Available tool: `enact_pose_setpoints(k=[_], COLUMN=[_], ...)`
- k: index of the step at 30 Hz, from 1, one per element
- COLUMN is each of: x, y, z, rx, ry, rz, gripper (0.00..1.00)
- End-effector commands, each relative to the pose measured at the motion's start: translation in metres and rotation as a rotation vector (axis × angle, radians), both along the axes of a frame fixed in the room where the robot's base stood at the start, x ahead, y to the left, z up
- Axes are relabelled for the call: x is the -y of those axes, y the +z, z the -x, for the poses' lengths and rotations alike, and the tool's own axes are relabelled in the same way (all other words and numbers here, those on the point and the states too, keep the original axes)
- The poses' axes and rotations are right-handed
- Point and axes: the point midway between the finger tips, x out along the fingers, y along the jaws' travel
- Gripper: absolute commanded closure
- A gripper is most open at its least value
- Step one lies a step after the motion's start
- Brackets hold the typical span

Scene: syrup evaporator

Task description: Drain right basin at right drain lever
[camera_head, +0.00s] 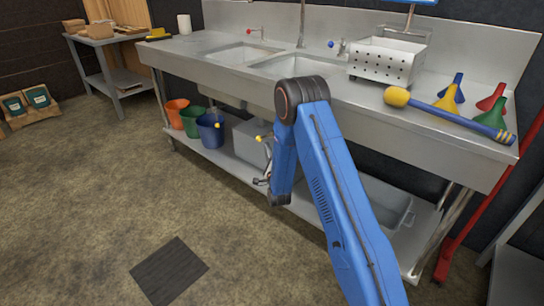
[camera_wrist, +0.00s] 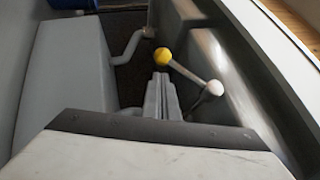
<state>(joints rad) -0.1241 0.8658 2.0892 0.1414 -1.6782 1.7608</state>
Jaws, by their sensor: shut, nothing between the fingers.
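The long steel sink has a left basin (camera_head: 243,53) and a right basin (camera_head: 290,66). The right drain lever's yellow knob (camera_head: 258,138) shows below the counter under the right basin, just left of my arm. In the wrist view the lever (camera_wrist: 190,72) is a grey rod running from the yellow knob (camera_wrist: 163,56) to a pale round pivot. My gripper (camera_wrist: 161,76) is shut and empty, its fingertips close to the knob and rod; I cannot tell if they touch. In the head view my gripper (camera_head: 262,181) is partly hidden by my wrist. Another yellow knob (camera_head: 217,125) shows farther left.
Orange, green and blue buckets (camera_head: 210,130) and grey bins (camera_head: 250,143) stand on the shelf under the sink. On the counter are a perforated steel box (camera_head: 386,62), a yellow-headed mallet (camera_head: 445,112) and several funnels (camera_head: 495,117). The floor at left is mostly clear.

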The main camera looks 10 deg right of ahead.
Motion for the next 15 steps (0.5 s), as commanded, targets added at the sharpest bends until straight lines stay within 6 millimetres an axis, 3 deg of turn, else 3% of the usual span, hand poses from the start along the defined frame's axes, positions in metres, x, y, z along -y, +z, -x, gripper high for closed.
enact_pose_setpoints(k=[15], x=[-0.0110], y=[0.0052], z=[-0.0101], rx=[0.000], ry=[0.000], rz=[0.000], gripper=[1.00])
